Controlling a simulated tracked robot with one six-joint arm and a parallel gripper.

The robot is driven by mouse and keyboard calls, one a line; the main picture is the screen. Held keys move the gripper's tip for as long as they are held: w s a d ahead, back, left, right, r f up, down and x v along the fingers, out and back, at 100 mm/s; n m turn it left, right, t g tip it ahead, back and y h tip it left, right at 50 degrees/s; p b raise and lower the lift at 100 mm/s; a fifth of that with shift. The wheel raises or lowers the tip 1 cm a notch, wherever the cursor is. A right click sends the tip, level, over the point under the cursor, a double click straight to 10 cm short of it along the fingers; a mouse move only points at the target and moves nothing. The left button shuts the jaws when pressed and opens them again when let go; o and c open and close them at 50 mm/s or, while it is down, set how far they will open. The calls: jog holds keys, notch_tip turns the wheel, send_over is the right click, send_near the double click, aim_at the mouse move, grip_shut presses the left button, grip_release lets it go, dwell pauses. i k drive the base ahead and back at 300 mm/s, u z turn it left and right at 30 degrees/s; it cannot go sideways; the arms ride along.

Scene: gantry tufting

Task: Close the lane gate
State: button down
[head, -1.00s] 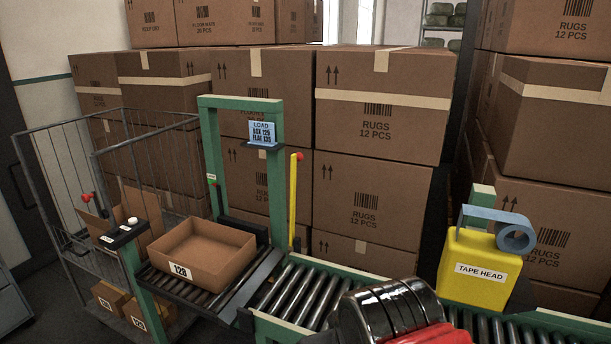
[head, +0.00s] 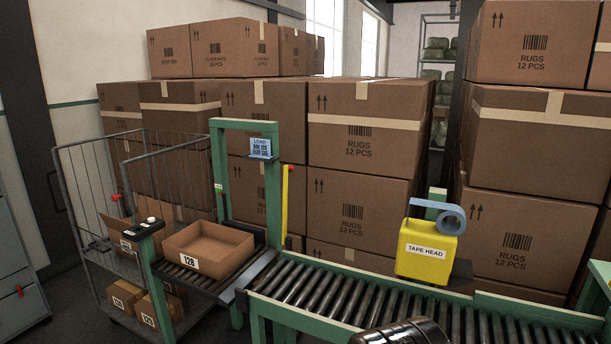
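A green frame (head: 216,165) stands over the roller conveyor left of centre. A yellow bar (head: 285,205) with a red tip stands upright beside its right post; whether this is the lane gate I cannot tell. A slanted grey plate (head: 258,268) lies across the junction between the short left roller section and the long conveyor. An open brown box (head: 207,250) labelled 128 sits on the left section, behind that plate. My gripper is not in view; only a glossy black part, apparently of my arm, shows at the bottom edge.
A yellow tape head (head: 426,250) with a blue roll stands over the right part of the long conveyor (head: 330,290), whose visible rollers are clear. A wire cage cart (head: 85,200) with boxes stands left. Stacked rug cartons (head: 358,150) fill the back.

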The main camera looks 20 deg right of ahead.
aim_at(286, 168)
jog(key=k, duration=0.5)
jog(key=z, duration=0.4)
jog(key=i, duration=1.25)
jog(key=u, duration=0.4)
jog(key=i, duration=0.9)
jog(key=u, duration=0.6)
